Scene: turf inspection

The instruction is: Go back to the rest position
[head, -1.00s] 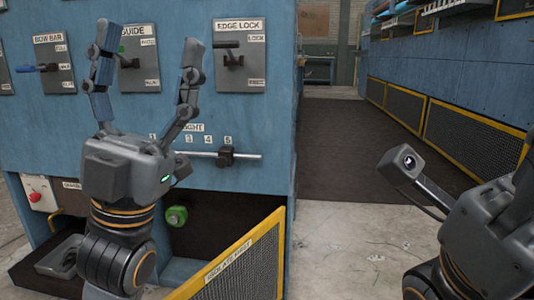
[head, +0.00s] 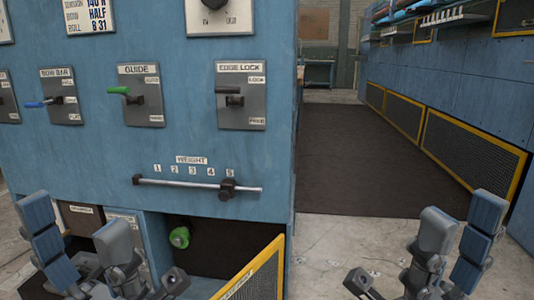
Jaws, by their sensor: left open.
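My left gripper (head: 76,224) is low at the left of the head view. Its two fingers point up and stand apart, with nothing between them. My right gripper (head: 462,218) is low at the right, over the floor. Its fingers also point up with an empty gap between them. Neither gripper appears to touch the blue machine panel (head: 90,150). The lower parts of both arms are cut off by the bottom edge.
The panel carries the bow bar lever (head: 48,102), green guide lever (head: 124,91), edge lock lever (head: 231,97) and weight bar (head: 200,185). Below, a yellow-framed guard (head: 252,272) slants outward near a green knob (head: 180,237). A dark aisle mat (head: 350,155) lies clear at right.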

